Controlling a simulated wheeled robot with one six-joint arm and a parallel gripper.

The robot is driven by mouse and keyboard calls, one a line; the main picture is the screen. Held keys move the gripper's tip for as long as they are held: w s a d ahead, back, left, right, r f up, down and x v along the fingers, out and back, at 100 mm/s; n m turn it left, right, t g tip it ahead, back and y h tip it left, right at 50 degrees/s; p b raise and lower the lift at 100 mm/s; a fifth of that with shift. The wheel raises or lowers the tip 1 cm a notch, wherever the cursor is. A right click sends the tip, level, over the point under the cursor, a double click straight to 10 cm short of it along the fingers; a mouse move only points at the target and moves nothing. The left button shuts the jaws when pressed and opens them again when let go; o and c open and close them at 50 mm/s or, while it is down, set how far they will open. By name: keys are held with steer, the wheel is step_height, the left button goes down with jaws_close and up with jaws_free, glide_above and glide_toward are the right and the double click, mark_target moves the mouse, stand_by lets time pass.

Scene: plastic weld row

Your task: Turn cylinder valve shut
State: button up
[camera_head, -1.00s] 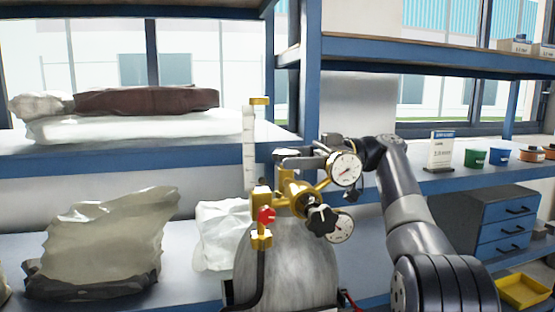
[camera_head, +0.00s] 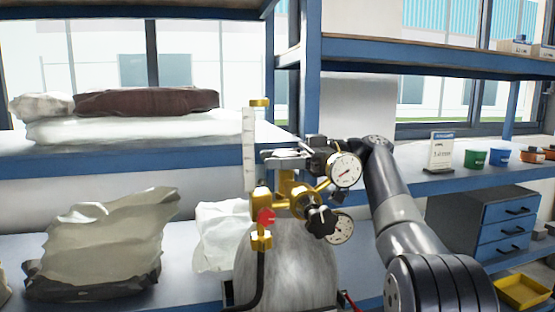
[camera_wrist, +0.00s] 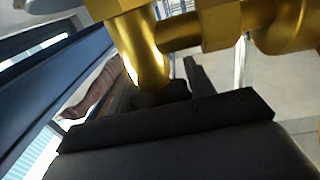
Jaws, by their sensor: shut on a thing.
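The grey gas cylinder (camera_head: 288,268) stands upright in the middle of the head view. Its brass valve and regulator (camera_head: 292,190) sit on top, with two white gauges and a black star knob (camera_head: 321,221) in front. My gripper (camera_head: 284,158) is at the top of the brass fitting, partly hidden behind the upper gauge (camera_head: 345,170). In the wrist view, the brass stem (camera_wrist: 145,50) runs down to a dark valve knob (camera_wrist: 163,94) between the black fingers (camera_wrist: 190,112). My gripper is shut on this knob, which is mostly hidden in the head view.
A flow tube (camera_head: 249,150) with a red knob (camera_head: 266,217) stands close left of my gripper. Shelves with bags (camera_head: 105,245) lie behind and left. A label stand (camera_head: 441,152), cups and a blue drawer unit (camera_head: 505,220) are at right.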

mark_target(278, 153)
steer(key=shift+c, duration=1)
steer(key=shift+f+m+t+b, duration=0.3)
steer(key=shift+m+t+b, duration=0.3)
steer(key=shift+t+b, duration=0.5)
steer(key=shift+w+m+t+b, duration=0.1)
steer(key=shift+m+t+b, duration=0.7)
steer(key=shift+b, duration=0.45)
steer(key=shift+w+r+m+t+b, duration=0.15)
steer(key=shift+m+t+b, duration=0.35)
steer(key=shift+t, duration=0.35)
steer(key=shift+w+r+m+t+b, duration=0.15)
steer(key=shift+m+t+b, duration=0.3)
steer(key=shift+t, duration=0.4)
steer(key=o, duration=1)
steer(key=shift+c, duration=0.2)
step_height(278, 153, up, 10)
steer(key=p, duration=0.4)
steer(key=shift+d, duration=0.1)
